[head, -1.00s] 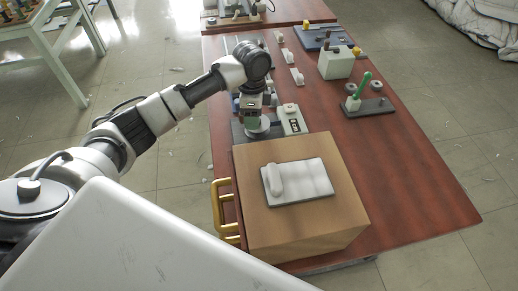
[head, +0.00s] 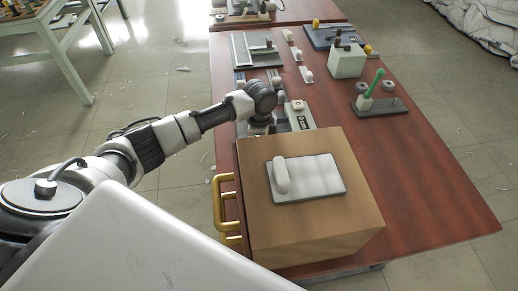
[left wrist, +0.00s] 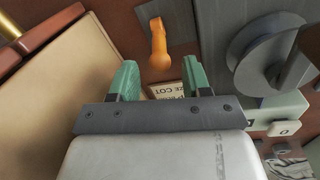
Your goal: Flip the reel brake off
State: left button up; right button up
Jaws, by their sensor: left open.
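An orange lever (left wrist: 158,42) stands out from a dark grey plate in the left wrist view; I take it for the reel brake. A grey reel (left wrist: 262,62) is to its right. My left gripper (left wrist: 158,78) has green fingers spread apart and empty, with the lever's rounded end just beyond the gap between them. I see no contact. A small printed label (left wrist: 168,90) shows partly between the fingers. In the head view my left arm hides most of the reel unit, and the wooden box covers the fingertips. My right gripper is out of view.
A wooden box (head: 336,225) with a yellow handle (head: 226,205) and a white-padded plate (head: 317,177) on top stands close to the arm. A pale unit (head: 301,121) is behind it. A green-handled lever (head: 371,84) is farther right. The table's right front is clear.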

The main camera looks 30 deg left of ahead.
pick_arm(q)
jog(key=shift+s+d+f, duration=0.1)
jog(key=shift+s+f, duration=0.05)
jog(key=shift+f, duration=1.3)
jog(key=shift+c, duration=0.5)
